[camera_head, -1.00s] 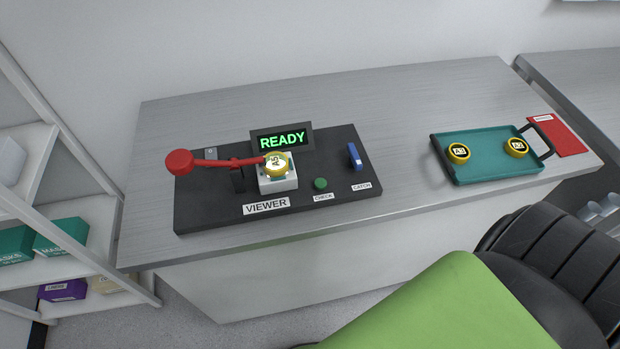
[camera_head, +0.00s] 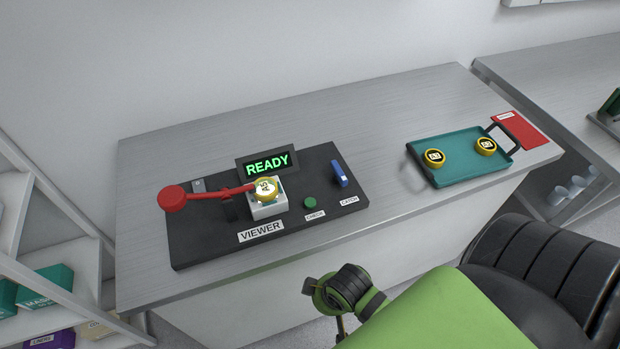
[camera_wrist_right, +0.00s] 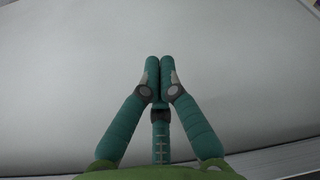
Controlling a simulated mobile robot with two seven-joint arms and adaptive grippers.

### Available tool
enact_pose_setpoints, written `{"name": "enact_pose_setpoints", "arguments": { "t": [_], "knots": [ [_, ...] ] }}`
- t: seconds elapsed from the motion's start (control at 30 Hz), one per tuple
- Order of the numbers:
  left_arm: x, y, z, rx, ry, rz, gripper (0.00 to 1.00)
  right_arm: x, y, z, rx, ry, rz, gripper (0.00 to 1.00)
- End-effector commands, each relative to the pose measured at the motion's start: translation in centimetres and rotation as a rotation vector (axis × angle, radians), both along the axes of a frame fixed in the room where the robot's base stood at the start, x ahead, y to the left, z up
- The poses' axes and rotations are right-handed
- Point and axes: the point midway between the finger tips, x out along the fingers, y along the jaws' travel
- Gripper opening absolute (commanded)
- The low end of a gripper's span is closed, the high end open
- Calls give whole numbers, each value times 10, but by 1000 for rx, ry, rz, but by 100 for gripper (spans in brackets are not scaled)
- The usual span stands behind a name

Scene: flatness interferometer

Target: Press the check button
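The green check button (camera_head: 310,202) sits on the black viewer panel (camera_head: 205,247), above a label reading CHECK. The panel's screen (camera_head: 267,164) shows READY in green. A yellow-rimmed disc marked A5 (camera_head: 265,188) sits on the pale block (camera_head: 268,211), with the red lever arm (camera_head: 222,192) reaching to it from a red knob. A blue catch (camera_head: 340,175) stands right of the button. My right gripper (camera_wrist_right: 160,64) is shut and empty in the right wrist view, facing a plain pale surface. Part of my arm shows below the table's front edge in the head view. My left gripper is out of view.
A teal tray (camera_head: 463,172) with two yellow-rimmed discs (camera_head: 434,157) (camera_head: 486,146) lies to the right on the grey table (camera_head: 390,105). A red mat (camera_head: 528,130) is beside it. Shelves with boxes stand at the left.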

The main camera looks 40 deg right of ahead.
Motion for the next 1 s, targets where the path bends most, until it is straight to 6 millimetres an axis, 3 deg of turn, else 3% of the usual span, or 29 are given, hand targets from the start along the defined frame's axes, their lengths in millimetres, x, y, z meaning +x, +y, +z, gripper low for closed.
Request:
{"name": "enact_pose_setpoints", "arguments": {
  "t": [0.03,0.1,0.23,0.67,1.0],
  "knots": [
    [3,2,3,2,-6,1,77,3,-2,24,0,-22,3,0],
    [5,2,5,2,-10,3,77,7,-6,54,1,-54,13,0],
    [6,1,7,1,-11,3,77,23,-13,102,20,-152,71,0],
    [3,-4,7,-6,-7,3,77,74,-24,145,157,-323,214,0],
    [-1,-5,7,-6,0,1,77,111,-48,191,291,-362,231,0]
  ]
}}
